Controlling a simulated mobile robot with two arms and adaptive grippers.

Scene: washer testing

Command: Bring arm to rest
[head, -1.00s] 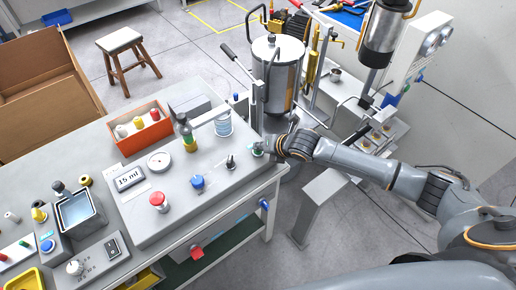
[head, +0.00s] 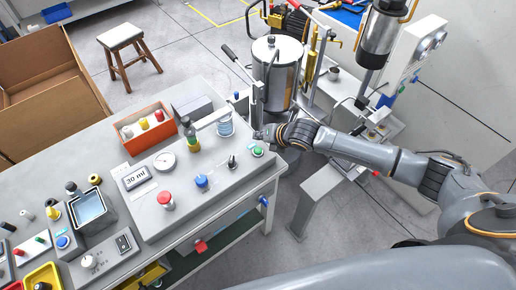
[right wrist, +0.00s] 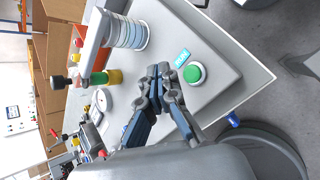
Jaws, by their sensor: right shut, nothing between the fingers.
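My right gripper (head: 264,135) is shut and empty at the right end of the grey control panel (head: 150,215). It is just behind the green button (head: 257,152) in the head view and apart from it. In the right wrist view its closed fingers (right wrist: 164,76) point at the panel beside the green button (right wrist: 194,73), with a gap showing between them and the button. My right arm reaches in from the right, bent at the elbow. My left gripper does not show.
The panel carries a display (head: 136,178) reading 30 ml, a gauge, a red button (head: 166,198), a blue knob (head: 202,182) and a striped cylinder (head: 225,126). A metal tank (head: 276,72) stands close behind my right gripper.

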